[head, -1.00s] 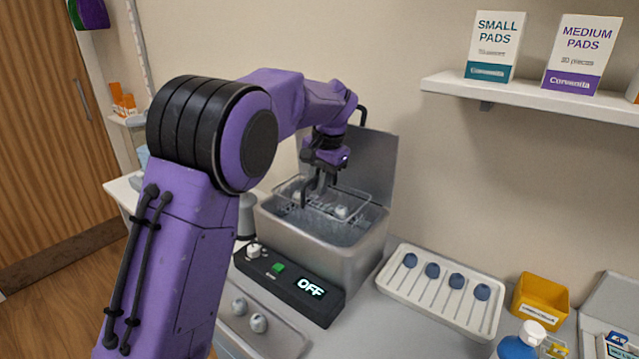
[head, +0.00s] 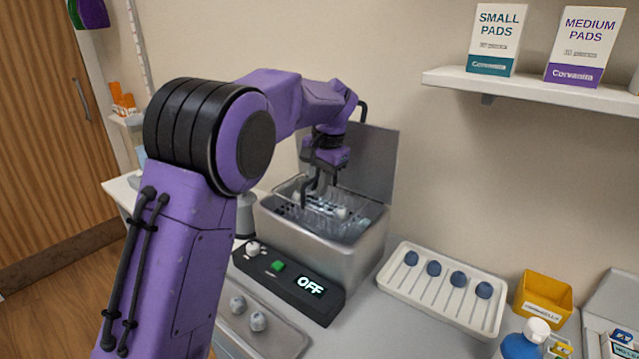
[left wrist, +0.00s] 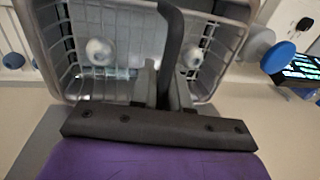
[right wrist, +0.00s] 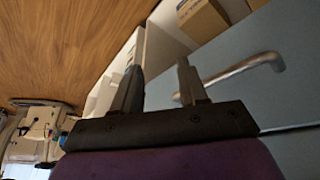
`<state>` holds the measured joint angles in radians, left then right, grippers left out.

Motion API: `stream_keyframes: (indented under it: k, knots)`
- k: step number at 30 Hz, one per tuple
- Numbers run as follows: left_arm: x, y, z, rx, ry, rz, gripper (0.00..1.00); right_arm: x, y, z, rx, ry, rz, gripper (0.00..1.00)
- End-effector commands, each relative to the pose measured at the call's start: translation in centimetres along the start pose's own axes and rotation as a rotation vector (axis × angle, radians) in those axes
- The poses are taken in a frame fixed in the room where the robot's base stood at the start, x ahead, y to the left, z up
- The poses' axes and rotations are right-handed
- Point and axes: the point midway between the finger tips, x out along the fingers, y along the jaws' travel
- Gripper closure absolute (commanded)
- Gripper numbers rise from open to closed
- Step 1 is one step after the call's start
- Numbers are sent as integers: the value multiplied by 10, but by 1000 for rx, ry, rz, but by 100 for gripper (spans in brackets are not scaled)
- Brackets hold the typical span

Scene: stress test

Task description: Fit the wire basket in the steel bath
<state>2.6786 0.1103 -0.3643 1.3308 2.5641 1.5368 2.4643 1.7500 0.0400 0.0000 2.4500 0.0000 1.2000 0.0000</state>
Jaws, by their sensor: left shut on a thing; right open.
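The pale wire basket (head: 349,201) hangs from my left gripper (head: 316,194) over the open mouth of the steel bath (head: 345,265), and its lower part appears to be inside the walls. Small white round pieces lie in it. In the left wrist view, my left gripper (left wrist: 166,88) is shut on the dark upright handle of the basket (left wrist: 60,45). The gap between basket bottom and bath floor is hidden. The bath's lid stands open behind. My right gripper (right wrist: 157,88) is open and empty, away from the bath, and does not show in the head view.
A black control panel (head: 285,283) reading OFF stands in front of the bath. A tray with round grey pieces (head: 270,340) lies before it. A white tray (head: 390,284) of blue-headed tools and a yellow bin (head: 541,299) stand right. A metal handle (right wrist: 235,75) is near my right gripper.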

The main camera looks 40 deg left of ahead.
Motion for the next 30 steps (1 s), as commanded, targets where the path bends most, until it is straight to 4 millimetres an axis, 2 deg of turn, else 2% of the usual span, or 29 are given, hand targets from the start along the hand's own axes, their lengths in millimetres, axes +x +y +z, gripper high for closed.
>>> stream_keyframes:
  k: [30]
  knots:
    - [6, 1, 0, 0, 0, 0, 100, 9, -1, 4, 0, 0, 0, 57]
